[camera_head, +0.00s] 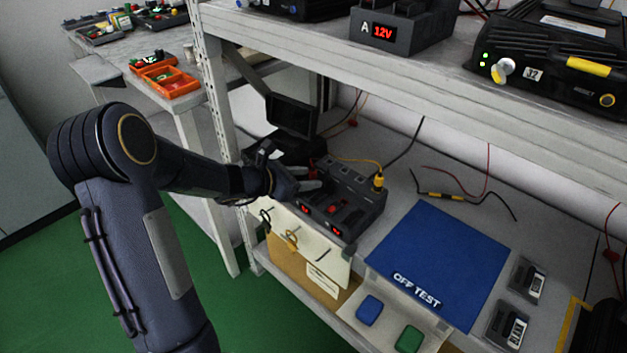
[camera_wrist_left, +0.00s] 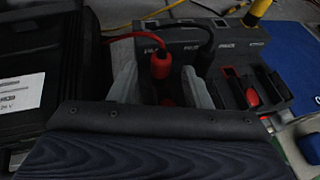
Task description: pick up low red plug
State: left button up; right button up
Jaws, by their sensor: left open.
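A dark grey socket unit (camera_head: 365,211) sits on the lower shelf; it also shows in the wrist view (camera_wrist_left: 230,58). The red plug (camera_wrist_left: 160,66), with a red cable, stands at the unit's left part in the wrist view. My left gripper (camera_wrist_left: 160,84) is open, with one pale grey finger on each side of the red plug. Contact with it cannot be told, and the plug's lower end is hard to see. In the head view my left gripper (camera_head: 308,186) is over the unit's left end and hides part of it. My right gripper is out of view.
A black plug cable (camera_wrist_left: 206,42) stands just right of the red plug, and a yellow plug (camera_head: 378,181) farther right. An open black case (camera_head: 292,115) is beside the unit. A blue mat (camera_head: 440,250) lies to the right. The upper shelf edge (camera_head: 420,85) overhangs.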

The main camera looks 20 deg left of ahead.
pick_arm(q)
jog(key=shift+w+d+f, duration=0.2)
jog(key=shift+w+d, duration=0.1)
jog(key=shift+w, duration=0.2)
jog(key=c, duration=0.9)
grip_shut()
jog(key=shift+r, duration=0.1)
jog(key=shift+r, duration=0.3)
jog(key=r, duration=0.1)
jog(key=r+p, duration=0.1)
jog(key=r, duration=0.1)
jog(key=shift+s+r+p, duration=0.2)
jog(key=shift+s+p, duration=0.1)
jog(key=s+d+r+p, duration=0.3)
jog(key=s+r, duration=0.6)
jog(key=s, duration=0.4)
jog(key=shift+d, duration=0.2)
jog(key=shift+f, duration=0.1)
